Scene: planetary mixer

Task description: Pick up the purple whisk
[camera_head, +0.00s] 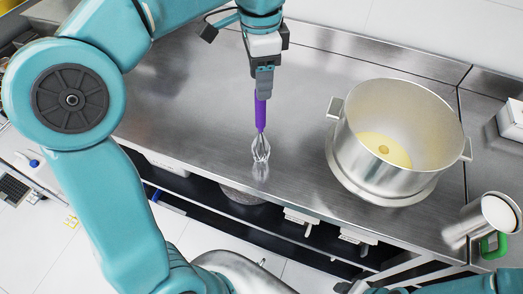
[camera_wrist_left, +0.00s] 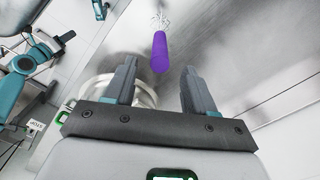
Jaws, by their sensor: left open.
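The purple whisk (camera_head: 261,112) is on the steel worktop, its wire loops (camera_head: 261,149) toward the front edge and its purple handle toward my left gripper. I cannot tell whether it lies or stands. My left gripper (camera_head: 264,90) is open, its fingertips near the handle's end in the head view. In the left wrist view, the purple handle (camera_wrist_left: 160,53) shows beyond the gap between the two open fingers (camera_wrist_left: 158,80), with no finger closed on it. Part of my right arm shows at the lower right of the head view; its jaws cannot be made out.
A large steel bowl (camera_head: 350,153) with yellowish contents stands right of the whisk. A metal cup (camera_head: 499,213) with a green handle (camera_head: 493,246) is at the far right, near a white box (camera_head: 511,121). The worktop left of the whisk is clear.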

